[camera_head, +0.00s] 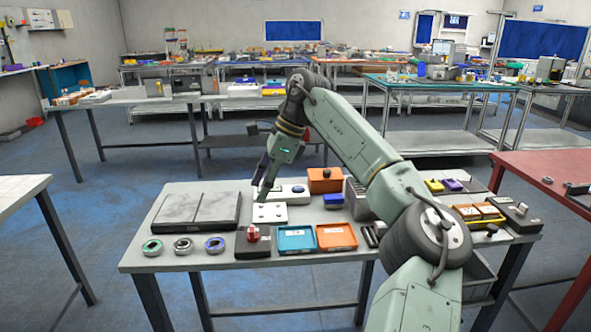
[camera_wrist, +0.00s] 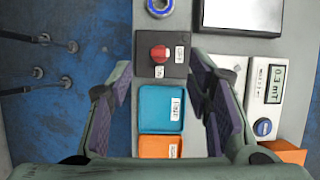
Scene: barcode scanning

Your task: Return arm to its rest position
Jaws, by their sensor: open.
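My arm reaches over the grey work table (camera_head: 180,262) in the head view, bent at the elbow. My gripper (camera_head: 263,180) points down above the white plate (camera_head: 270,213). In the wrist view my gripper (camera_wrist: 159,66) has its two purple-padded fingers spread wide, with nothing held between them. Below and between the fingers lie a dark box with a red knob (camera_wrist: 160,54), a blue tray (camera_wrist: 161,108) and an orange tray (camera_wrist: 159,147). The fingers look apart from all of these.
A large grey two-panel slab (camera_head: 197,208) and several rings (camera_head: 184,245) lie at the table's left. An orange box (camera_head: 325,180) stands behind the trays. A white meter (camera_wrist: 265,90) shows in the wrist view. A red table (camera_head: 540,172) stands to the right; blue floor lies at left.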

